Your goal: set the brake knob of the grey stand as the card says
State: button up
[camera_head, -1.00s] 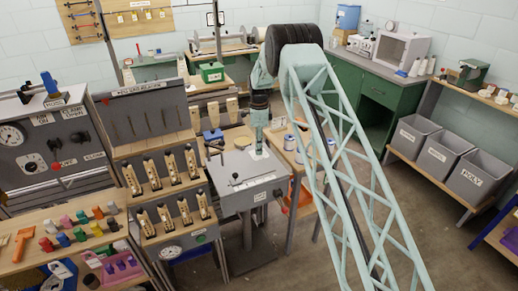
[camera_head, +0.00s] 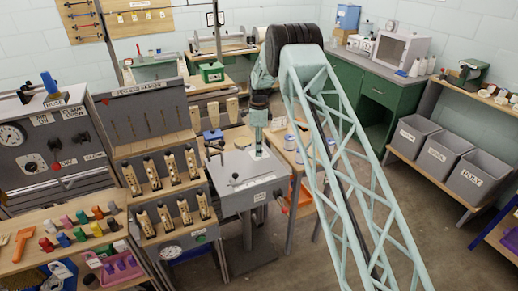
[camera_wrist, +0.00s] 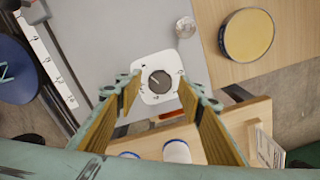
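The grey stand (camera_head: 236,168) is a grey box on a post in the middle of the head view. In the wrist view its brake knob (camera_wrist: 159,82) is a round dark grey dial with a light pointer line, on a white plate (camera_wrist: 160,60) with small marks too small to read. My gripper (camera_wrist: 160,92) is open, its two wood-coloured fingers apart on either side of the knob in the picture. I see no finger touching the knob. In the head view my gripper (camera_head: 258,148) points down over the stand's right part and hides the knob. I cannot read any card.
A round yellow-topped disc (camera_wrist: 248,35) lies on the wooden surface beside the stand. White spools (camera_wrist: 176,151) stand below the fingers in the wrist view. A rack of wooden-handled pieces (camera_head: 165,180) stands at the left.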

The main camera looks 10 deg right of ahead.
jog(key=shift+r, duration=0.1)
notch_tip(320, 180, up, 12)
dwell(0.9)
dwell(0.4)
